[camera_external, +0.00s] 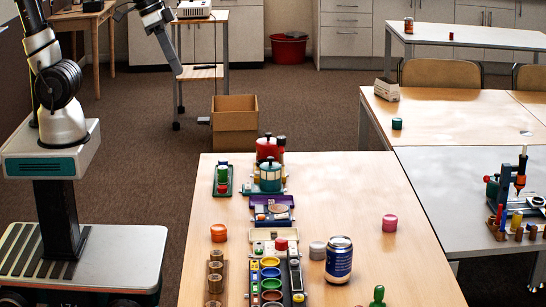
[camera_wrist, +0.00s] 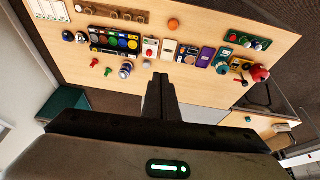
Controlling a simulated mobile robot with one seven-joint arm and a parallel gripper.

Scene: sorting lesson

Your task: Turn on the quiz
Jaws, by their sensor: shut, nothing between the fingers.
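No thing in view bears a readable quiz label, so I cannot tell which one is the quiz. A cream box with a red button (camera_external: 281,243) lies mid-table; it also shows in the wrist view (camera_wrist: 150,47). Beside it is a dark tray of coloured round pieces (camera_external: 270,283), which also shows in the wrist view (camera_wrist: 115,41). A green tray with coloured round pieces (camera_external: 222,180) lies at the far left of the table. My gripper (camera_external: 177,72) is raised beyond the table's far left edge, apart from everything. In the wrist view my gripper (camera_wrist: 160,82) is shut and empty.
A cardboard box (camera_external: 235,122) is on the floor behind.

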